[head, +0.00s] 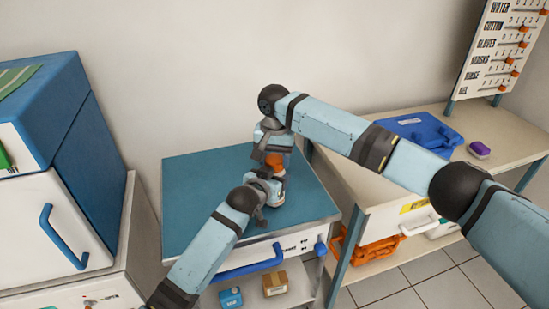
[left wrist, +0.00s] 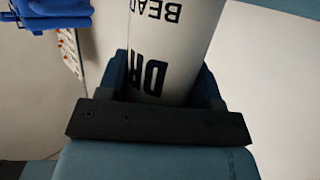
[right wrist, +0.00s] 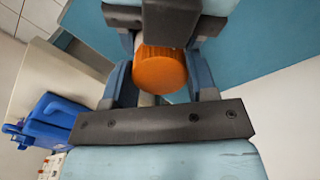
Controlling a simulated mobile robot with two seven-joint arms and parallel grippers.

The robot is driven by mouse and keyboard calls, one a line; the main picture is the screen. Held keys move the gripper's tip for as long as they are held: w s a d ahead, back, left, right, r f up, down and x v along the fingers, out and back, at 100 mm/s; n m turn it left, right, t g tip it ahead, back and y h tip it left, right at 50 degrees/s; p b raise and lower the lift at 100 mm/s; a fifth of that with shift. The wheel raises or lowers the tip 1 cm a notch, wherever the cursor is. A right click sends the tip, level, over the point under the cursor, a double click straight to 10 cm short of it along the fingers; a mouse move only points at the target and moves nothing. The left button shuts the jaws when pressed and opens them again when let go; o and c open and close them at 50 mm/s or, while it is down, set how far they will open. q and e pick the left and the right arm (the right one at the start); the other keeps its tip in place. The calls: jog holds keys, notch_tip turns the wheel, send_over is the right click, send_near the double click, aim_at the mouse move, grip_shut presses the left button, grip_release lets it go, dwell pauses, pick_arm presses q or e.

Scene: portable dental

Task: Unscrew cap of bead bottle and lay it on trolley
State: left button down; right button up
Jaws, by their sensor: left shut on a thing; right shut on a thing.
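The white bead bottle (head: 279,198) stands on the blue-topped trolley (head: 200,190), mostly hidden by my grippers. Its black lettering shows in the left wrist view (left wrist: 175,45). My left gripper (head: 268,187) is shut around the bottle's body from the front. The orange cap (head: 274,161) is at the top of the bottle; it also shows in the right wrist view (right wrist: 160,70). My right gripper (head: 272,150) comes from above and is shut on the cap, one finger on each side. I cannot tell whether the cap is loose on the bottle.
A blue and white cabinet (head: 75,215) stands at the left. The bench (head: 390,190) at the right holds a blue case (head: 420,132) and a purple item (head: 479,149). The trolley top is bare around the bottle. Small boxes (head: 275,284) sit on its lower shelf.

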jog(key=o, duration=1)
jog(key=shift+r, duration=2.35)
jog(key=shift+c, duration=0.4)
notch_tip(320, 180, up, 2)
jog(key=shift+r+m, duration=0.1)
jog(key=shift+m, duration=0.9)
jog(key=shift+r+m, duration=0.35)
jog(key=shift+m, duration=0.35)
notch_tip(320, 180, down, 8)
jog(key=shift+r, duration=0.2)
